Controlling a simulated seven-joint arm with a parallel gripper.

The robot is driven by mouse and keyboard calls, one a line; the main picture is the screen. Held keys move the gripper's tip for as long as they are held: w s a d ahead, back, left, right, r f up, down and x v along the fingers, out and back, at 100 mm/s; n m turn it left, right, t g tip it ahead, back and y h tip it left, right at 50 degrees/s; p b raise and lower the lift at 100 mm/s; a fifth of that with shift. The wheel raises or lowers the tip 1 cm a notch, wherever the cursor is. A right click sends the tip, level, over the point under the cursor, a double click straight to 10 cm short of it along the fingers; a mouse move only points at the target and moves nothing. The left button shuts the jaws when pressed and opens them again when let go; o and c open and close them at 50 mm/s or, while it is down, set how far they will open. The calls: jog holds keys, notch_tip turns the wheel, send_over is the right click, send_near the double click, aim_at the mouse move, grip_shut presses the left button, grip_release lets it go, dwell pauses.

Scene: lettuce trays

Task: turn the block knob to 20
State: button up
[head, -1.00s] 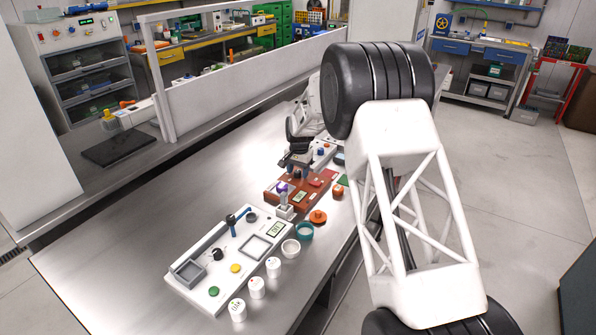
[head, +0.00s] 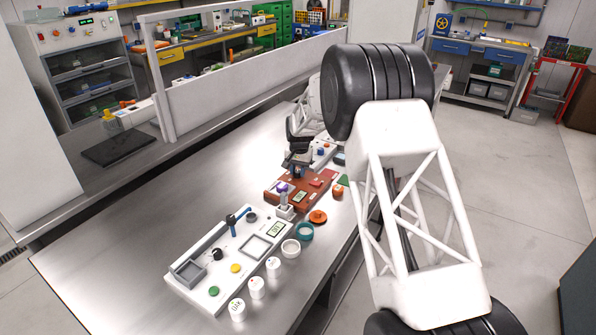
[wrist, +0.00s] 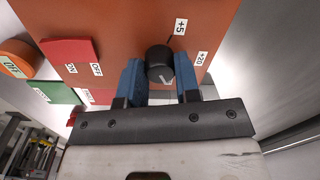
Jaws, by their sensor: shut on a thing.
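The block knob (wrist: 160,62) is a black round knob on a red-brown block (wrist: 126,20) in the wrist view. A line on the block by the knob leads to a "+5" label (wrist: 180,27), and a "+20" label (wrist: 201,58) lies to its right. My gripper (wrist: 160,77) has its two blue fingers on either side of the knob and is shut on it. In the head view, my gripper (head: 298,170) is over the far part of the red-brown block (head: 286,182). The knob is hidden there. I cannot read the knob's own pointer.
In the wrist view, a red piece (wrist: 70,50) with ON and OFF labels and an orange knob (wrist: 17,58) lie left of the fingers. In the head view, a white panel (head: 208,301), several white cups and a teal ring (head: 303,232) stand nearer. The table's left side is clear.

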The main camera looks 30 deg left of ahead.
jog(key=n, duration=0.6)
jog(key=shift+r, duration=0.1)
jog(key=n, duration=0.6)
jog(key=shift+a, duration=0.1)
dwell(0.4)
jog(key=o, duration=0.9)
jog(key=shift+w+r, duration=0.15)
jog(key=shift+r, duration=3.7)
jog(key=shift+r, duration=0.1)
